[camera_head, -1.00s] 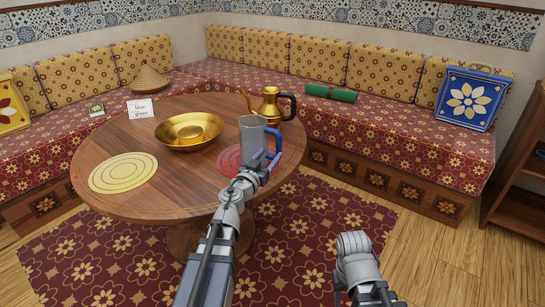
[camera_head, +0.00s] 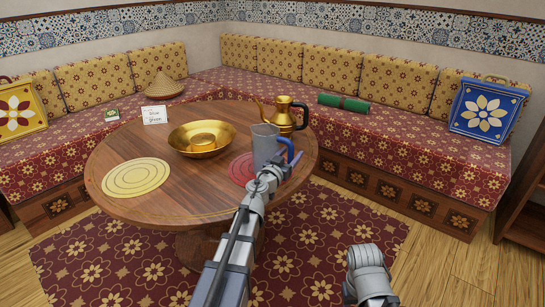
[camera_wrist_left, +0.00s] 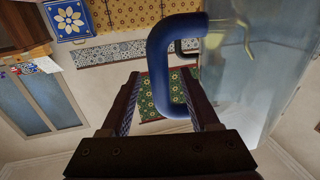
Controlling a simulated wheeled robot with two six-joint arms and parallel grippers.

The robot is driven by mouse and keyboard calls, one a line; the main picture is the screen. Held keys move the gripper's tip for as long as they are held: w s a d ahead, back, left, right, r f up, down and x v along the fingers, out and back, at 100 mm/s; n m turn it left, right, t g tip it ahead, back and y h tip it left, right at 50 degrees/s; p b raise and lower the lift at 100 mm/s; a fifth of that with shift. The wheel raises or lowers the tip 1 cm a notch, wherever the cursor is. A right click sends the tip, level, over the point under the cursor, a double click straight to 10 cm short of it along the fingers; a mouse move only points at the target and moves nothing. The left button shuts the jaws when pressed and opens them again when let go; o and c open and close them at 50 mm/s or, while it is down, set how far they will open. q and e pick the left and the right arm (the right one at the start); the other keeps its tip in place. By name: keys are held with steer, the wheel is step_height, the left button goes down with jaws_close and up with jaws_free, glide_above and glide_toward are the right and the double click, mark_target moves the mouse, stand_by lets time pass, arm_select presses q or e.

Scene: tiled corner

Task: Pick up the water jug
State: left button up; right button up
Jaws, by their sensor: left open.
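The water jug (camera_head: 265,148), a translucent grey jug with a blue handle, stands upright at the right side of the round table. My left gripper (camera_head: 280,171) is at the handle side of the jug. In the left wrist view the blue handle (camera_wrist_left: 160,60) reaches down between the two open fingers of the left gripper (camera_wrist_left: 162,85), and the clear jug body (camera_wrist_left: 260,65) is at right. I cannot tell whether a finger touches the handle. Of my right arm only a grey link shows at the bottom; its gripper is out of view.
The round wooden table (camera_head: 150,210) also holds a brass ewer (camera_head: 283,118) just behind the jug, a golden bowl (camera_head: 190,148), a yellow mat (camera_head: 136,178), a red mat (camera_head: 240,170) under or beside the jug, and a white card (camera_head: 154,115). Patterned benches stand behind.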

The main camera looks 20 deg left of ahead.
arm_select(q)
steer(key=shift+w, duration=0.15)
steer(key=shift+c, duration=0.2)
jaws_close()
stand_by(1.2)
